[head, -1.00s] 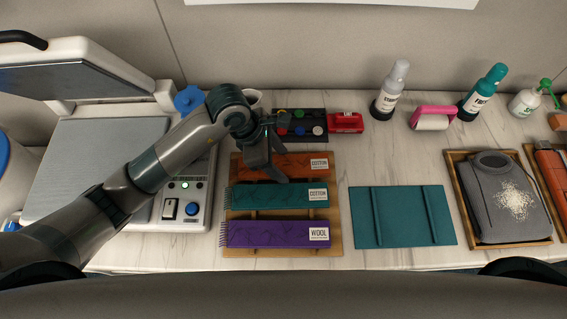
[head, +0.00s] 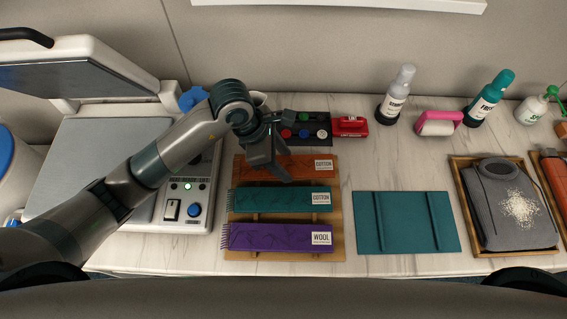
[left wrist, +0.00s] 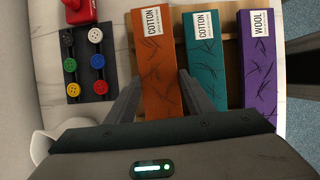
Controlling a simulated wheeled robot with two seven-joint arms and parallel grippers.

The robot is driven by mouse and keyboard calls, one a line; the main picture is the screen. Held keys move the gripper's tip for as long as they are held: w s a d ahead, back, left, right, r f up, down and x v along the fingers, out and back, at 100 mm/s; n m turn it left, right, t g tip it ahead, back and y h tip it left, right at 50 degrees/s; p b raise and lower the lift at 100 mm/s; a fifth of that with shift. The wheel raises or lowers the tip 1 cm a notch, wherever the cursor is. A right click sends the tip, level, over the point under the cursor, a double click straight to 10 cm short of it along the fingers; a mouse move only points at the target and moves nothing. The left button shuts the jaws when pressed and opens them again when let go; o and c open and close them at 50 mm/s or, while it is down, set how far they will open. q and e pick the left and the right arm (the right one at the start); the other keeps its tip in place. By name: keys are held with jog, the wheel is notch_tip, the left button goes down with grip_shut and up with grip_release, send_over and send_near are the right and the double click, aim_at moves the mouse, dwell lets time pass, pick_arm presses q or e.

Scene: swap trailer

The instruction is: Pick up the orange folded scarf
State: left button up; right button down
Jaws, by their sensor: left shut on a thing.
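The orange folded scarf (head: 309,167) lies at the back of a wooden rack, with a white label reading COTTON at its right end. In the left wrist view the scarf (left wrist: 157,70) runs between the two fingers. My left gripper (head: 272,172) is shut on it, one finger on each long side. The gripper and forearm hide part of the scarf in the head view. The scarf appears still at rack level. My right gripper does not show.
A teal scarf (head: 281,198) and a purple scarf (head: 278,237) lie parallel in front on the wooden rack (head: 338,222). A button tray (head: 306,127) sits behind. A teal board (head: 405,222) lies right. A heat press (head: 120,150) stands left.

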aim_at(283, 165)
pick_arm(q)
notch_tip(283, 165, up, 7)
jog(key=shift+r+b, duration=0.2)
jog(key=shift+b, duration=1)
jog(key=shift+r, duration=0.55)
